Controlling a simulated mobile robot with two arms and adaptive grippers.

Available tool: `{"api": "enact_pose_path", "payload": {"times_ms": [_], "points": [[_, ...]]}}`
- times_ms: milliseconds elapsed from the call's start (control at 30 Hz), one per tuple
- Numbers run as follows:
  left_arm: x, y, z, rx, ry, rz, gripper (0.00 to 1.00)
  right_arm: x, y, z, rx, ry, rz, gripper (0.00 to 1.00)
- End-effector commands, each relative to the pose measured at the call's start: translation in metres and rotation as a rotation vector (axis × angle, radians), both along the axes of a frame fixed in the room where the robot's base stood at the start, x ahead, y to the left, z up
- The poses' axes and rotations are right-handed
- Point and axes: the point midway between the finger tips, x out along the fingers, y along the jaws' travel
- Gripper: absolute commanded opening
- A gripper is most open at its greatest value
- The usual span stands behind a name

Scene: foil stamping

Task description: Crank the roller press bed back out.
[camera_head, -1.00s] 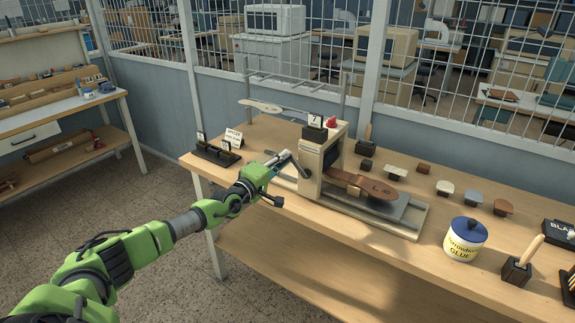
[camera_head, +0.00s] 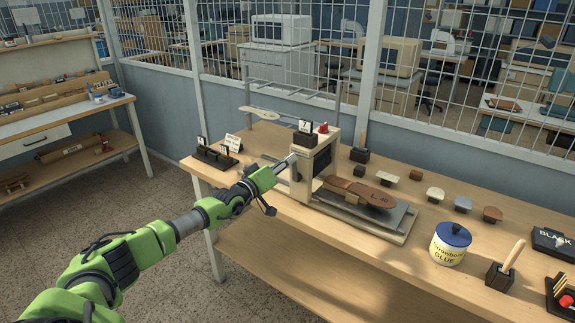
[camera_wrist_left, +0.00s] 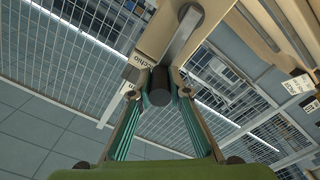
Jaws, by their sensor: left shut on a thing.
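The roller press (camera_head: 301,183) stands on the wooden bench. Its grey bed (camera_head: 397,216) extends on the right side of the frame, with a brown leather piece (camera_head: 345,187) marked in dark letters lying over it. My left gripper (camera_head: 287,164) is at the press's left side. In the left wrist view, the left gripper (camera_wrist_left: 160,88) has its fingers on both sides of the dark crank handle (camera_wrist_left: 158,92) and is shut on it. The grey crank arm (camera_wrist_left: 183,36) runs from the handle to the press's side. My right gripper is in neither view.
A glue jar (camera_head: 449,244) and a brush in a dark block (camera_head: 500,277) stand at the bench's front right. A dark rack (camera_head: 215,158) with small cards sits at the left end. A wire-mesh wall rises behind.

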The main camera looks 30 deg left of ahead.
Motion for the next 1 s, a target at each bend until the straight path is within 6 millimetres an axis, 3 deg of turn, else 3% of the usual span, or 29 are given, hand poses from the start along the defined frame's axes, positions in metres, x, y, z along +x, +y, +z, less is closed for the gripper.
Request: {"api": "enact_pose_path", "payload": {"times_ms": [500, 533, 600, 1000], "points": [[0.0006, -0.0014, 0.0018, 0.016, -0.004, -0.004, 0.00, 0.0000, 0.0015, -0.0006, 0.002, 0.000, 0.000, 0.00], [0.0006, -0.0013, 0.0017, 0.016, -0.004, -0.004, 0.22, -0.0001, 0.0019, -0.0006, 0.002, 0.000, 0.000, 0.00], [0.0005, -0.0012, 0.0014, 0.016, -0.003, -0.003, 0.34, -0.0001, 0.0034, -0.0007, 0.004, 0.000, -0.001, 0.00], [-0.0020, -0.0002, -0.0012, 0.016, 0.001, -0.001, 0.34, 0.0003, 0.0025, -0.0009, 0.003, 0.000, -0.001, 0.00]]}}
